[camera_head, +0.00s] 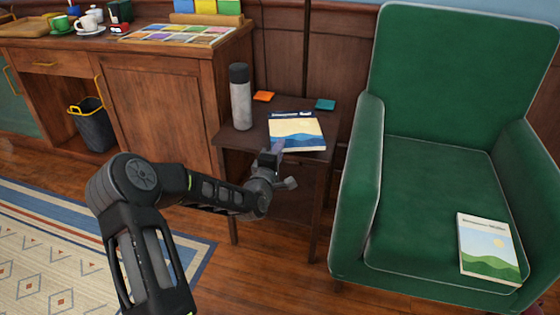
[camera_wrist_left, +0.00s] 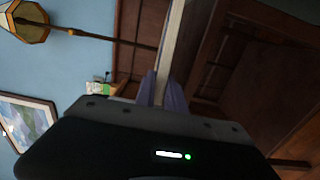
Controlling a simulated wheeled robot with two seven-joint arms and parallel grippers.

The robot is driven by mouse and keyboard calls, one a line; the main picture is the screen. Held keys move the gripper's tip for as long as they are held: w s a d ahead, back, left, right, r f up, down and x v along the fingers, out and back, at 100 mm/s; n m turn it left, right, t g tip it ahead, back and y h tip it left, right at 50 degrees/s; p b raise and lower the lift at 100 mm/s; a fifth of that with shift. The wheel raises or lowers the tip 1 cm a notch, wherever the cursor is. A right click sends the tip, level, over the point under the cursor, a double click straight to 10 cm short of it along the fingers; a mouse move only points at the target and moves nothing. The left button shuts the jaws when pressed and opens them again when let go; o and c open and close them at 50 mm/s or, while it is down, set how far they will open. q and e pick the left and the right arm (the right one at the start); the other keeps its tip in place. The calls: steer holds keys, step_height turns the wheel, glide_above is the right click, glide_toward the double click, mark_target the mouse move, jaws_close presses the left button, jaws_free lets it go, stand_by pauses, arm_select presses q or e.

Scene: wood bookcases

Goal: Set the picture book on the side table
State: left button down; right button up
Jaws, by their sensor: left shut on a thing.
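A picture book (camera_head: 297,130) with a blue, white and yellow cover is over the top of the dark wooden side table (camera_head: 231,139), cover up. My left gripper (camera_head: 277,152) is shut on its near edge. In the left wrist view, the book (camera_wrist_left: 174,42) shows edge-on between the purple fingertips. I cannot tell whether the book touches the tabletop or is slightly above it. My right gripper is out of view.
A grey bottle (camera_head: 240,100) stands at the table's left side. An orange coaster (camera_head: 264,96) and a teal coaster (camera_head: 325,105) lie toward the back. A wooden cabinet (camera_head: 155,100) is left of the table, the armchair right of it. A patterned rug (camera_head: 80,250) covers the floor at left.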

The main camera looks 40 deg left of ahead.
arm_select(q)
steer(key=shift+r, duration=0.1)
steer(key=shift+f+b, duration=0.65)
steer(key=shift+f, duration=1.2)
steer(key=shift+f, duration=0.1)
steer(key=shift+f, duration=0.15)
steer(key=c, duration=1.4)
jaws_free()
